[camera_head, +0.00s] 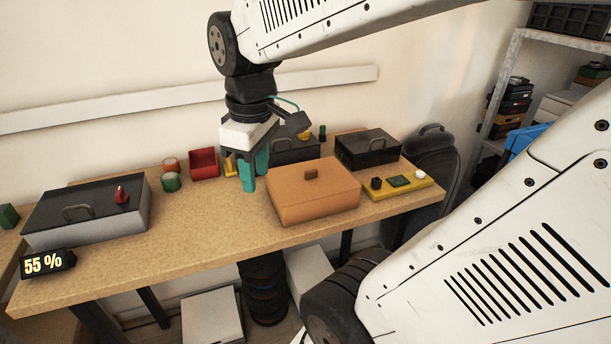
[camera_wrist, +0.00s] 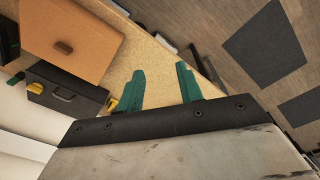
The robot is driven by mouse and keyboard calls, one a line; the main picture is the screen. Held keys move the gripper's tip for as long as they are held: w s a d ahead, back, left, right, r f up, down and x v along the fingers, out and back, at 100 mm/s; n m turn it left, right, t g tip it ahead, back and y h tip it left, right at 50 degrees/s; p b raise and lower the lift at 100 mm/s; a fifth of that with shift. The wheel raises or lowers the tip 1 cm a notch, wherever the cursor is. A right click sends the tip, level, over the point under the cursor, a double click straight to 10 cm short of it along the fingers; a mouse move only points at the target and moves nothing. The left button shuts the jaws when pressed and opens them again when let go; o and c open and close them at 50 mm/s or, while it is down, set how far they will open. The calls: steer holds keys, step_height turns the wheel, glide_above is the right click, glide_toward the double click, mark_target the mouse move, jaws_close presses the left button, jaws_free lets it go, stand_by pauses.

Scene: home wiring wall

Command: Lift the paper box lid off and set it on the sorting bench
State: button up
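The paper box (camera_head: 313,201) is an orange-brown cardboard box on the wooden sorting bench (camera_head: 200,241). Its lid (camera_head: 335,182) lies on top and has a small brown knob (camera_head: 311,174). In the wrist view the lid (camera_wrist: 85,35) and knob (camera_wrist: 64,47) show at the upper left, apart from the fingers. My gripper (camera_head: 253,179) points down over the bench, just left of the box. Its two teal fingers (camera_wrist: 160,85) are spread apart with nothing between them. Whether the fingertips touch the bench cannot be told.
A grey case (camera_head: 85,208) with a black lid stands left. A red bin (camera_head: 204,163) and two small round containers stand behind. Dark boxes (camera_head: 368,149) stand at the back right. A yellow tray (camera_head: 400,187) sits right of the box.

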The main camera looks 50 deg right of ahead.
steer(key=w+d+f+n, duration=0.25)
steer(key=w+d, duration=0.25)
steer(key=d, duration=0.5)
steer(key=n, duration=0.5)
glide_toward(311, 168)
steer(key=shift+g, duration=0.4)
steer(key=s+a, duration=0.2)
steer(key=a, duration=0.1)
steer(key=shift+s+a, duration=0.15)
steer(key=shift+s, duration=0.15)
steer(key=f, duration=0.6)
steer(key=shift+w+a+f, duration=0.15)
steer(key=shift+w+f, duration=0.05)
steer(key=shift+w, duration=0.1)
steer(key=shift+f, duration=0.25)
jaws_close()
